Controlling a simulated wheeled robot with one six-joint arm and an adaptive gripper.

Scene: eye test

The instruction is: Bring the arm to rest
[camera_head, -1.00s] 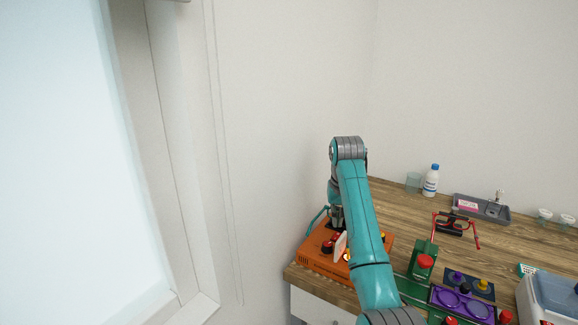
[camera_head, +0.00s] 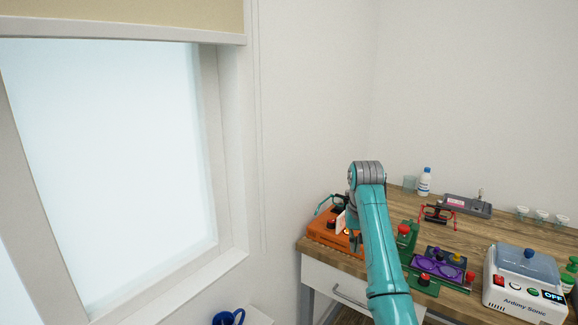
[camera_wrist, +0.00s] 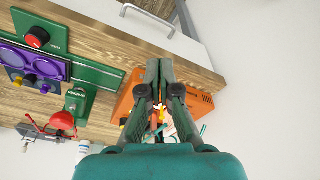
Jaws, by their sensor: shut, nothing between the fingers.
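My teal arm reaches over the wooden table in the head view, with its grey wrist joint at the top. My gripper (camera_head: 355,240) points down beside the orange box (camera_head: 318,232) and is partly hidden by the arm. In the wrist view my gripper (camera_wrist: 160,66) has its two dark fingers together, with nothing seen between them. The orange box (camera_wrist: 198,104) lies behind the fingers there. I cannot tell whether the fingertips touch it.
The table (camera_head: 480,232) holds a green stand (camera_head: 407,243), a purple tray (camera_head: 436,268), a red-framed item (camera_head: 438,213), a white bottle (camera_head: 424,182) and a white lidded machine (camera_head: 520,290). A window (camera_head: 120,150) is at left. A blue mug (camera_head: 224,318) sits low.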

